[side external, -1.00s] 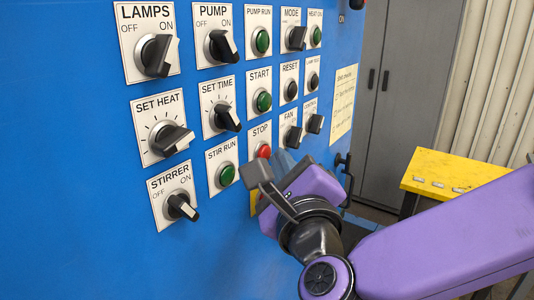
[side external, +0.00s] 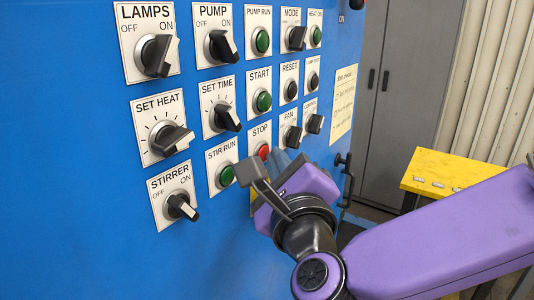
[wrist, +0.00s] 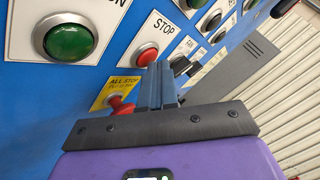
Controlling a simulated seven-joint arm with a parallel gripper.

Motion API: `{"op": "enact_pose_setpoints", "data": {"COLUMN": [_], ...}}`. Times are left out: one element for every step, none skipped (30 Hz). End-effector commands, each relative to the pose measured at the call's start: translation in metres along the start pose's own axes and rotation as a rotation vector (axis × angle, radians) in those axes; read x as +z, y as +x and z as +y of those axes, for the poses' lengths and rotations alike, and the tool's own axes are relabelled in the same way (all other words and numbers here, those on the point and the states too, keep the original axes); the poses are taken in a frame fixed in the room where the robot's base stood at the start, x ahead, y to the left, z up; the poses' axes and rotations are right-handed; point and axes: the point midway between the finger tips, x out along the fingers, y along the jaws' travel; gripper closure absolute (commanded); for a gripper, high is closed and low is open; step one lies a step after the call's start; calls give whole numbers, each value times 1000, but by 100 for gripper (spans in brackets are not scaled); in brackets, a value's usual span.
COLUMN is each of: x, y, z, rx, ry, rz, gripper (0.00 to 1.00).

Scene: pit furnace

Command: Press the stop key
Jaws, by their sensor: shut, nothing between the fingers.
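The stop key is a red round button (side external: 264,152) under the STOP label on the blue panel. In the wrist view the red STOP button (wrist: 147,56) sits just beyond the fingertips, a little to their left. My gripper (side external: 277,164) is shut and empty, its fingers pointing at the panel just right of and below the STOP button. In the wrist view my gripper (wrist: 159,72) shows its two fingers side by side. I cannot tell whether the tips touch the panel.
A yellow ALL STOP plate with a red knob (wrist: 122,107) lies below STOP, close to the fingers. The green STIR RUN button (side external: 226,176) is to the left and the FAN knob (side external: 293,136) to the right. A yellow table (side external: 450,172) stands at the right.

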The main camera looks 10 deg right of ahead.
Motion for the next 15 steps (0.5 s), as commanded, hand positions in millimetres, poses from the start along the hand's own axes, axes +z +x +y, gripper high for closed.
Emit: {"op": "enact_pose_setpoints", "data": {"x": [0, 0, 0, 0, -1, -1, -2, -3, -4, -4, -5, -6, -7, -8, -8], "y": [0, 0, 0, -1, -1, -2, -3, -4, -5, -6, -7, -8, -9, -10, -10], "z": [0, 0, 0, -1, -1, -1, -2, -2, -4, -5, -6, -6, -7, -7, -8], "rx": [0, 0, 0, 0, 0, 1, 1, 1, 1, 1, 0, 0, 0, 0, 0], "ry": [0, 0, 0, 0, 0, 0, 0, 0, 0, 0, 0, 0, -1, -1, -1], "rz": [-1, -1, -1, -1, -1, -1, -1, -1, -1, -1, 0, 0, 0, 0, 0], "gripper": [100, 100, 100, 100, 100, 100, 100, 100, 100, 100, 100, 100, 100, 100, 100]}}
